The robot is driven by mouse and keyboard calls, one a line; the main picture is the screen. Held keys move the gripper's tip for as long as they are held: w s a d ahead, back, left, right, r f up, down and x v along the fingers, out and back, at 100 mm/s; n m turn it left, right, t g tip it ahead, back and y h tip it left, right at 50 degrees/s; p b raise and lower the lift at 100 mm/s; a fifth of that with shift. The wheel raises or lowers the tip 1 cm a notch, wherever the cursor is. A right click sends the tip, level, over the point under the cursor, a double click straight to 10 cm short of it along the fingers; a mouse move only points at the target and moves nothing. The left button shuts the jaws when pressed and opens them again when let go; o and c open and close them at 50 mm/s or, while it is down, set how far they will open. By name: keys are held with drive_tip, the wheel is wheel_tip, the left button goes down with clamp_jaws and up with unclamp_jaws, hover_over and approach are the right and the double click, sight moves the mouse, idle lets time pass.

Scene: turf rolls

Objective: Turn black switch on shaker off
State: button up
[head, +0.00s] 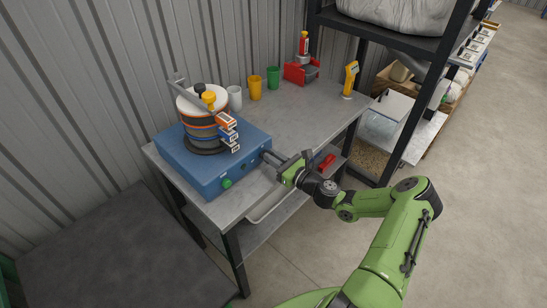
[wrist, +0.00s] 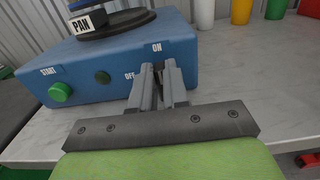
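The shaker (head: 185,170) is a blue box with a stack of round sieves (head: 203,118) on top, on a grey table. In the wrist view the shaker front (wrist: 115,75) carries a green START button (wrist: 60,92), a small dark green knob (wrist: 102,77) and ON and OFF labels at its right end. My gripper (wrist: 158,75) is at these labels, its two grey fingers close together with a narrow dark gap. A dark piece between the fingers may be the black switch, mostly hidden by them. In the head view my gripper (head: 270,157) reaches the shaker's right front from the right.
White (head: 234,98), yellow (head: 255,88) and green (head: 273,78) cups stand behind the shaker. A red holder (head: 300,72) and yellow handheld device (head: 350,80) are further back. Black shelving (head: 400,120) stands at right.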

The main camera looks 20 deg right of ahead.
clamp_jaws()
drive_tip(key=n, duration=0.3)
drive_tip(key=shift+s+a+f+n+b, duration=0.1)
drive_tip(key=shift+s+a+n+b, duration=0.05)
drive_tip(key=shift+a+n+b, duration=0.15)
drive_tip(key=n, duration=0.1)
drive_tip(key=n+b, duration=0.1)
drive_tip(key=n, duration=0.1)
drive_tip(key=n+b, duration=0.1)
drive_tip(key=n, duration=0.1)
drive_tip(key=shift+s+a+f, duration=0.15)
drive_tip(key=shift+a+f, duration=0.15)
drive_tip(key=n+b, duration=0.2)
drive_tip(key=n, duration=0.1)
drive_tip(key=f+n+b, duration=0.1)
drive_tip(key=n+b, duration=0.1)
drive_tip(key=shift+a+n, duration=0.2)
drive_tip(key=shift+n, duration=0.2)
drive_tip(key=shift+s+f+n+b, duration=0.1)
drive_tip(key=shift+f+n+b, duration=0.05)
drive_tip(key=shift+n+b, duration=1.5)
drive_tip(key=shift+n, duration=0.25)
drive_tip(key=o, duration=0.7)
unclamp_jaws()
drive_tip(key=shift+c, duration=0.2)
